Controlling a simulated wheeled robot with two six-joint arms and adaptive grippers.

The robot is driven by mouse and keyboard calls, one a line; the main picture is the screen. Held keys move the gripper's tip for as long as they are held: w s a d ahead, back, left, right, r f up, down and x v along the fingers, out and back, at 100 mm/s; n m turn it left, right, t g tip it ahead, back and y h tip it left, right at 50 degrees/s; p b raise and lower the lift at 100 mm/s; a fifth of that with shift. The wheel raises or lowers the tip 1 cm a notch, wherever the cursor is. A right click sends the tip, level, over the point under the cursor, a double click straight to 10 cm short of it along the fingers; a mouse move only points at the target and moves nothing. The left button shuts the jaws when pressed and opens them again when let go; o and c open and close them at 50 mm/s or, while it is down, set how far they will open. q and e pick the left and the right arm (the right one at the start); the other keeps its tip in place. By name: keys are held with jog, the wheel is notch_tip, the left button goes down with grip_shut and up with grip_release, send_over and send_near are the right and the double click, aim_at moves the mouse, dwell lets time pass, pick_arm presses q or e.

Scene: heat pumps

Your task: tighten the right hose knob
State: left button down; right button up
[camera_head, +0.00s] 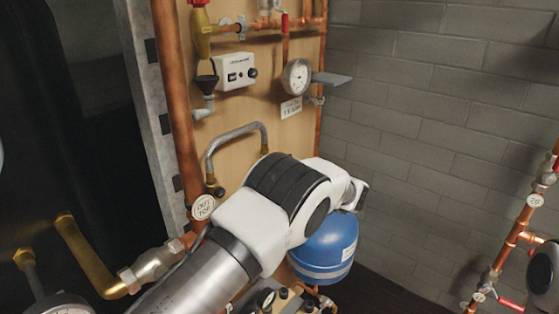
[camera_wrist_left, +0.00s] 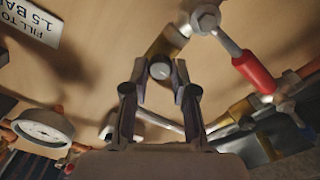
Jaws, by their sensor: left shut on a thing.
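In the left wrist view my left gripper (camera_wrist_left: 160,75) is shut on a small round grey knob (camera_wrist_left: 160,69), one finger on each side. The knob sits at a brass fitting (camera_wrist_left: 168,42) on the board; I take it for the right hose knob. In the head view the grey hose (camera_head: 236,131) arches on the wooden board, with a dark left knob (camera_head: 219,191) at its left end. My left arm covers the lower right of the hose, the held knob and the gripper fingers there. My right gripper is not in view.
A red-handled valve (camera_wrist_left: 254,72) is right of the fingers in the wrist view. A gauge (camera_head: 297,77), fill label (camera_head: 291,108) and control box (camera_head: 234,73) are above my arm. A blue tank (camera_head: 324,248) is below it. Copper pipes (camera_head: 177,90) run along the board.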

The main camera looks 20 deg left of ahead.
pick_arm(q)
jog(key=shift+r, duration=0.25)
jog(key=c, duration=1.2)
grip_release()
jog(key=shift+o, duration=1.3)
jog(key=shift+w+a, duration=0.1)
jog(key=shift+a+f, duration=0.1)
jog(key=shift+f, duration=0.05)
notch_tip(320, 180, up, 10)
